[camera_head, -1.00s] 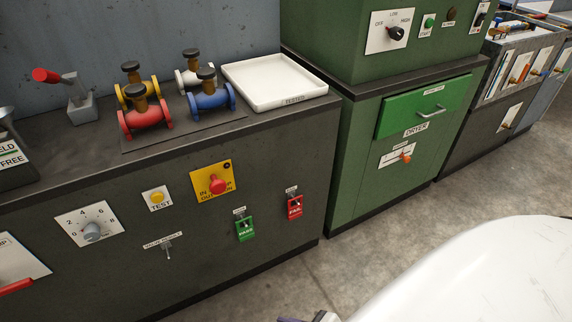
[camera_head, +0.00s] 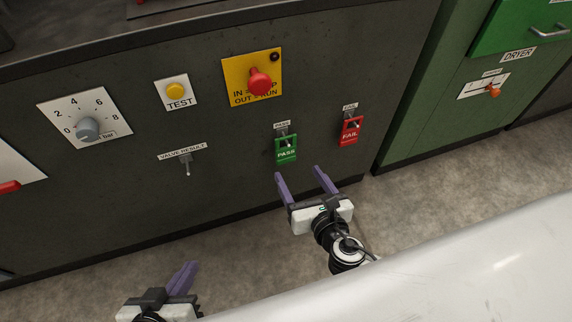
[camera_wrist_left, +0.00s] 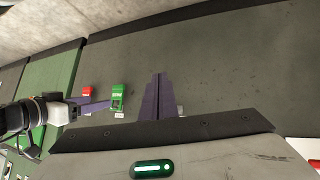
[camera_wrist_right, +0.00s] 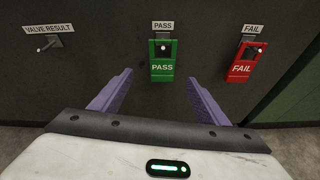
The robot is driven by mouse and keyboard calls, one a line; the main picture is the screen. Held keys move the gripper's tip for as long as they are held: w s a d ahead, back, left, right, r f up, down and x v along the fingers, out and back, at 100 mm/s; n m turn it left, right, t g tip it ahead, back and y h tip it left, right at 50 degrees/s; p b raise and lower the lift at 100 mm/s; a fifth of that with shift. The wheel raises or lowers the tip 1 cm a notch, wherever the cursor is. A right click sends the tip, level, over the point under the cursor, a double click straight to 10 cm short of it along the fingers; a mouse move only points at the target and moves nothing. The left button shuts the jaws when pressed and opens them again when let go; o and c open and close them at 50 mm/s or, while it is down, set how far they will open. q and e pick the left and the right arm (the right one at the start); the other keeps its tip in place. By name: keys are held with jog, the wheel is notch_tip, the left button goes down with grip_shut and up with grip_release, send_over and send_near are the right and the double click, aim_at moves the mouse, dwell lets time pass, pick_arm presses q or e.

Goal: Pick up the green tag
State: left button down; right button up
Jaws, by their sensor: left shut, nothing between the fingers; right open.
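The green tag (camera_head: 286,148), marked PASS, hangs on a small hook on the dark front panel of the bench. In the right wrist view the green tag (camera_wrist_right: 162,64) is ahead of my fingers, centred between them and apart from them. My right gripper (camera_head: 299,172) is open and empty, just below the tag in the head view. My left gripper (camera_head: 190,266) is shut and empty, low at the left, well away from the tag. The left wrist view also shows the green tag (camera_wrist_left: 118,97), beside the right gripper's purple fingers.
A red FAIL tag (camera_head: 350,130) hangs just right of the green tag. The green dryer cabinet (camera_head: 425,110) stands to the right.

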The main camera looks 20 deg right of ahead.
jog(key=n+b, duration=0.1)
jog(key=n, duration=0.1)
send_near(286, 147)
jog(key=w+f, duration=0.1)
jog(key=w, duration=0.1)
jog(key=b+x, duration=0.2)
jog(key=x, duration=0.3)
jog(key=shift+w+a, duration=0.1)
jog(key=shift+w, duration=0.35)
pick_arm(q)
jog(key=shift+w+d+f+m+g, duration=0.2)
jog(key=shift+d+f+g, duration=0.15)
jog(key=shift+d+f, duration=0.25)
jog(key=shift+w+d+f+m+g, duration=0.2)
jog(key=shift+d+f+g, duration=0.2)
jog(key=shift+f, duration=0.25)
pick_arm(e)
jog(key=shift+c, duration=0.2)
jog(key=c, duration=1.1)
